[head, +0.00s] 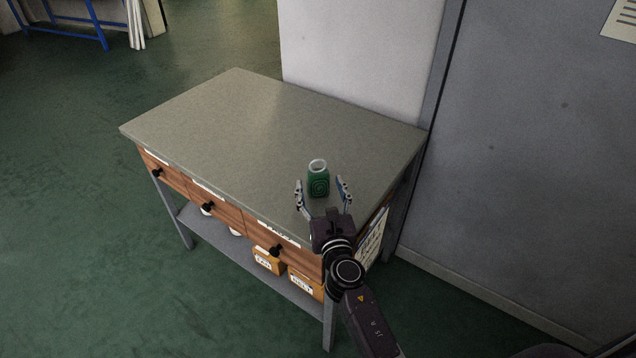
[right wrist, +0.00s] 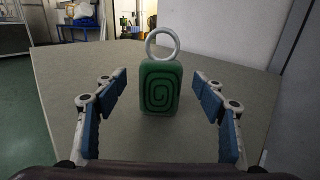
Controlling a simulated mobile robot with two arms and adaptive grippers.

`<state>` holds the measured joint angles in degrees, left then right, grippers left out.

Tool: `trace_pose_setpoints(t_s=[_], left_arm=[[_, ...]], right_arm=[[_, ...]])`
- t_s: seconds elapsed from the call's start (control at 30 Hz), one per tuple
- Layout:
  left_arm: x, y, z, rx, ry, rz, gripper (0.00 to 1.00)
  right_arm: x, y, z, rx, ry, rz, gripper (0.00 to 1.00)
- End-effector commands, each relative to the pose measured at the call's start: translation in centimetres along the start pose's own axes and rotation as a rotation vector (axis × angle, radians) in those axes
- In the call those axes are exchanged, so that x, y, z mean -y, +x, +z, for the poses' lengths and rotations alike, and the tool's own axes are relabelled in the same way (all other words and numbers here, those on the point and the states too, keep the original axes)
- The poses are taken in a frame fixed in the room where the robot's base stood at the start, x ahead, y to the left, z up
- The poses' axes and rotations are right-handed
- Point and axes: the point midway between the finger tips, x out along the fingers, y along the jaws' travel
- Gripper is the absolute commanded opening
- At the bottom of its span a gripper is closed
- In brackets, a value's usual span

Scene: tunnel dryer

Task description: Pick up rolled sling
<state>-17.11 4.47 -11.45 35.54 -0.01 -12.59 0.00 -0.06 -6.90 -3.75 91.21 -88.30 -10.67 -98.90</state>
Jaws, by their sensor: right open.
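The rolled sling (head: 318,184) is a green block with a spiral on its face and a pale ring on top. It stands upright on the grey worktop (head: 230,120), near its right front corner. In the right wrist view the sling (right wrist: 160,88) is centred ahead, between the fingers and a little beyond their tips. My right gripper (head: 322,186) is open, with blue-padded fingers (right wrist: 160,92) on either side and apart from the sling. My left gripper is not in view.
The table has wooden drawers with black knobs (head: 208,207) and a lower shelf (head: 225,245) with labelled boxes (head: 306,284). A white wall (head: 360,55) and a grey panel (head: 520,140) stand behind and right. The rest of the worktop is clear.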

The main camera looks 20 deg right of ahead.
Motion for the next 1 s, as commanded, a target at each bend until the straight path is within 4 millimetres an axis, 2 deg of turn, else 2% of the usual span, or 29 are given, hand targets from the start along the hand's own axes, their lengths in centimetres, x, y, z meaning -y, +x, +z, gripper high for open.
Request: trace_pose_setpoints(t_s=[0.1, 0.23, 0.53, 1.0], left_arm=[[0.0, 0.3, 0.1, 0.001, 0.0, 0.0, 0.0], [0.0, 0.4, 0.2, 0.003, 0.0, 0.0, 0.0], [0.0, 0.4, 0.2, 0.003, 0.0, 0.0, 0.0], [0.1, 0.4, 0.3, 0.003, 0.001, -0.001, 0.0]], right_arm=[[0.1, 2.0, -0.1, 0.001, 0.003, 0.0, 0.64], [0.1, 3.4, -0.1, 0.002, 0.003, -0.001, 0.64], [0.1, 3.8, -0.1, 0.0, 0.003, 0.0, 0.64], [0.1, 3.8, -0.1, 0.0, 0.003, 0.0, 0.13]])
